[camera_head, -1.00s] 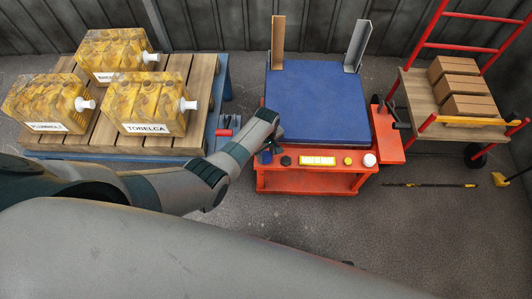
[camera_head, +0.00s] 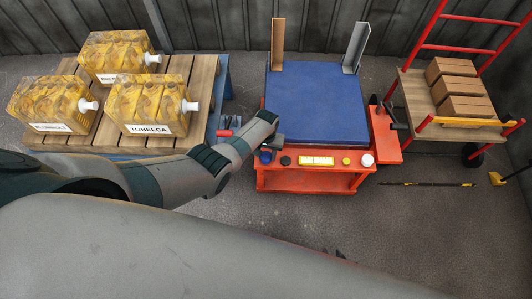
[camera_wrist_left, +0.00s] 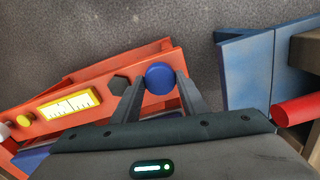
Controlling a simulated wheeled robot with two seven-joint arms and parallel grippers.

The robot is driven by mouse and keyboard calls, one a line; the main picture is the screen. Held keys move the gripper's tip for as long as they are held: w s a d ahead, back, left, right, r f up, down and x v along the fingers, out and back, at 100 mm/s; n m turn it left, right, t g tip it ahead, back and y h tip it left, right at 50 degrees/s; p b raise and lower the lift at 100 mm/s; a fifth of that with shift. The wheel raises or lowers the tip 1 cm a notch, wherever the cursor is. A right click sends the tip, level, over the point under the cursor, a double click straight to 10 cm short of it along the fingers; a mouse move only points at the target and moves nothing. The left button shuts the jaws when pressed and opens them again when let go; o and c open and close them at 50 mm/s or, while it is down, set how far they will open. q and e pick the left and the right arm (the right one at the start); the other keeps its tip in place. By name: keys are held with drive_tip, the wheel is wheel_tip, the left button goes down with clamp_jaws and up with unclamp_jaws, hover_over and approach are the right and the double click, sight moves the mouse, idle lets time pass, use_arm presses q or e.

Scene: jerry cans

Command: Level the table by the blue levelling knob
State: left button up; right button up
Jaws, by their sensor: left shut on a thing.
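The table has a blue top (camera_head: 315,100) on an orange-red frame (camera_head: 290,180). The blue levelling knob (camera_head: 266,157) is at the left end of the front panel. It shows as a round blue disc in the left wrist view (camera_wrist_left: 160,77). My left gripper (camera_head: 272,145) is shut on the blue knob, with one finger on each side of it in the left wrist view (camera_wrist_left: 160,90). A yellow-framed level gauge (camera_head: 316,160) sits on the same panel and shows in the left wrist view (camera_wrist_left: 68,104); its reading is too small to tell. My right gripper is not in view.
Beside the blue knob is a dark knob (camera_head: 286,161); yellow and white knobs lie further right. Left stands a pallet (camera_head: 195,95) with yellow jerry cans (camera_head: 150,103). Right is a red cart (camera_head: 425,95) with brown boxes (camera_head: 455,85). A crank (camera_head: 390,115) is at the table's right side.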

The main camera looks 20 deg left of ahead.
use_arm(q)
drive_tip(key=m, duration=0.4)
drive_tip(key=shift+m, duration=0.3)
drive_tip(key=m, duration=0.3)
drive_tip(key=shift+m, duration=0.5)
drive_tip(key=o, duration=1)
drive_tip(key=shift+o, duration=0.2)
drive_tip(key=shift+p, duration=0.3)
